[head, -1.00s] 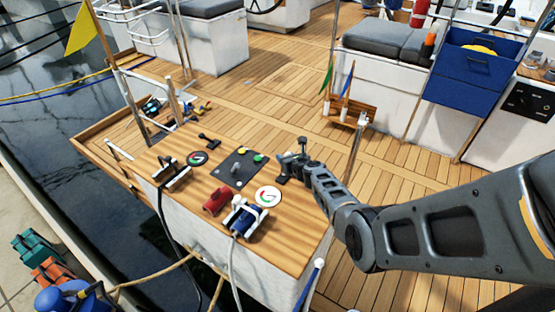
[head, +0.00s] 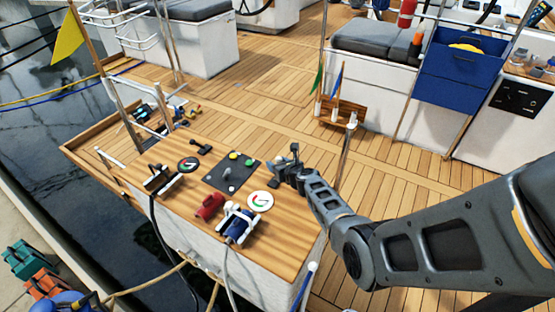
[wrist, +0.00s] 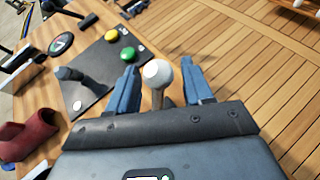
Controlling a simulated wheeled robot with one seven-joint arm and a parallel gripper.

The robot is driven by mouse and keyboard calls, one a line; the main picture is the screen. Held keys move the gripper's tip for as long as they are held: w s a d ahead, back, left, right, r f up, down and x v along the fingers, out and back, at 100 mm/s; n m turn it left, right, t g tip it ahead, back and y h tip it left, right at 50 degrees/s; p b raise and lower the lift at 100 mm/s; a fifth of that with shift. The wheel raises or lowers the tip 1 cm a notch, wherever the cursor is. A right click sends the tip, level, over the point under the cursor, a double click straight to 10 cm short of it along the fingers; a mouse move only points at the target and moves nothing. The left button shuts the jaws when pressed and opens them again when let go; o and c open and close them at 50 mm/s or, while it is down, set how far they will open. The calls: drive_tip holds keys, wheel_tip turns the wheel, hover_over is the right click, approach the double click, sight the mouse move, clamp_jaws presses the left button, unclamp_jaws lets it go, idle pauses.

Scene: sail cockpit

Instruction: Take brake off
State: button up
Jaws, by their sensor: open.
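A lever with a white ball knob (wrist: 157,74) on a pale stem stands between the fingers in the wrist view. I take it for the brake lever, but I see no label that says so. My gripper (wrist: 161,68) is open, with a blue-grey finger on each side of the knob. Whether either finger touches it I cannot tell. In the head view my gripper (head: 285,165) is low over the right end of the wooden console top (head: 295,222), and I cannot make out the knob there.
Left of the gripper, a dark panel (head: 212,178) carries a yellow button (head: 234,155), a green button (head: 249,162) and a dark lever. A white dial (head: 260,201), a red item (head: 209,206) and a blue-and-white winch-like item (head: 238,226) sit nearby. Open deck lies beyond.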

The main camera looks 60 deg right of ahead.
sight(279, 161)
drive_tip(key=p+v, duration=0.2)
drive_tip(key=v, duration=0.4)
drive_tip(key=shift+d, duration=0.15)
drive_tip(key=shift+c, duration=0.2)
drive_tip(key=shift+c, duration=0.7)
drive_tip(key=shift+w+a+r, duration=0.1)
drive_tip(key=shift+w+a, duration=0.1)
drive_tip(key=shift+w, duration=0.05)
drive_tip(key=shift+c, duration=0.8)
drive_tip(key=a+r+m+h, duration=0.1)
drive_tip(key=w+a+r+m+h+b, duration=0.1)
drive_tip(key=h, duration=0.1)
drive_tip(key=a+r+m+g+h+b, duration=0.1)
drive_tip(key=a+r, duration=0.1)
drive_tip(key=shift+w+a+r, duration=0.1)
drive_tip(key=shift+w, duration=0.25)
clamp_jaws()
drive_tip(key=s+a+r+m+g+h+b, duration=0.25)
drive_tip(key=s+a+m+g, duration=0.2)
drive_tip(key=a, duration=0.35)
drive_tip(key=shift+m+g+y, duration=0.25)
drive_tip(key=shift+m, duration=0.1)
drive_tip(key=b+x, duration=0.2)
drive_tip(key=x, duration=1.2)
drive_tip(key=shift+f, duration=0.15)
